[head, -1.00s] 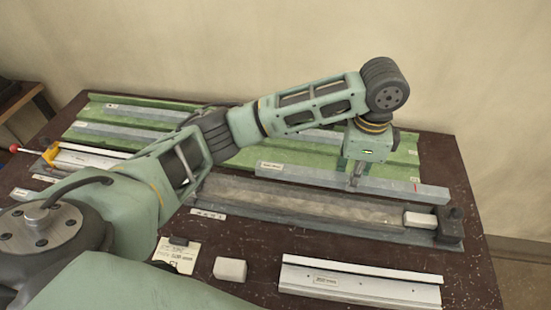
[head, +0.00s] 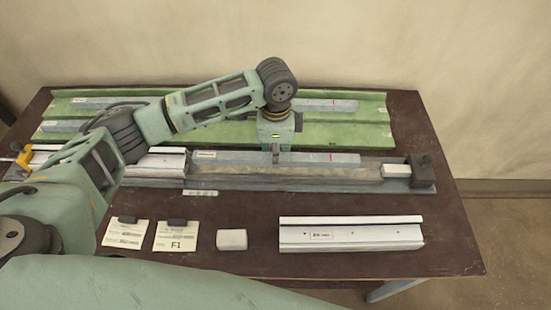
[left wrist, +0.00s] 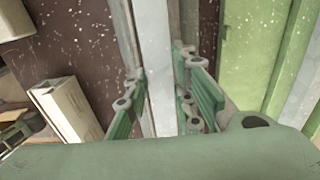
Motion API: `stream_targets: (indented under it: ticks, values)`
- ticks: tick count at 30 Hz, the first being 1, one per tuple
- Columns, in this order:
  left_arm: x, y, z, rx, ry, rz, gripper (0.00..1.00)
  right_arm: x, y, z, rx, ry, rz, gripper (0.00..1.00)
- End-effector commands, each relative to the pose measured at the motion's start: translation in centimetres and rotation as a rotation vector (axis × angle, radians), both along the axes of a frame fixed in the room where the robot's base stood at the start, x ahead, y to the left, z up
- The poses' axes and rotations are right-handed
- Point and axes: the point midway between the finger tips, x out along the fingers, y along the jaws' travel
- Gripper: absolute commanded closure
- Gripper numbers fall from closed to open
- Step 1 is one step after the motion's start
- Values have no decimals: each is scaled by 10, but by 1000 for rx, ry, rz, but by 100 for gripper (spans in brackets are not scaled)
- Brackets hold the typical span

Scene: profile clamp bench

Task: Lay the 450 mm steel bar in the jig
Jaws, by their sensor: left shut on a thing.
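My left gripper (head: 276,152) is shut on a grey steel bar (head: 325,158) with a small label near its left end and a red mark to the right of the grip. The bar lies lengthwise along the back edge of the long jig (head: 300,184); I cannot tell its height above it. The jig has a bare channel, a white block (head: 396,171) and a dark end stop (head: 422,170) at its right end. In the left wrist view the bar (left wrist: 157,70) runs between the green fingers (left wrist: 162,92). My right gripper is not in view.
A green rack (head: 365,125) behind holds more grey bars (head: 330,105). A pale profile (head: 152,166) lies in the jig's left part, near a yellow clamp (head: 26,157). In front are a white profile (head: 350,235), a white block (head: 232,240) and two cards (head: 177,236).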

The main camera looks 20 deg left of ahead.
Motion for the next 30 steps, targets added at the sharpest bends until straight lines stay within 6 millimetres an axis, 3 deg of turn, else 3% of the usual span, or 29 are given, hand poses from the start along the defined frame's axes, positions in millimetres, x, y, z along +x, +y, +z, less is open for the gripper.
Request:
stream_targets:
  ticks: [8,29,30]
  values:
    - [-1,0,-33,2,2,1,100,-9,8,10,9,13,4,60]
    - [-1,0,-48,2,2,0,100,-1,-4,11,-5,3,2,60]
    - [-2,0,-50,3,4,0,76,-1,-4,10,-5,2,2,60]
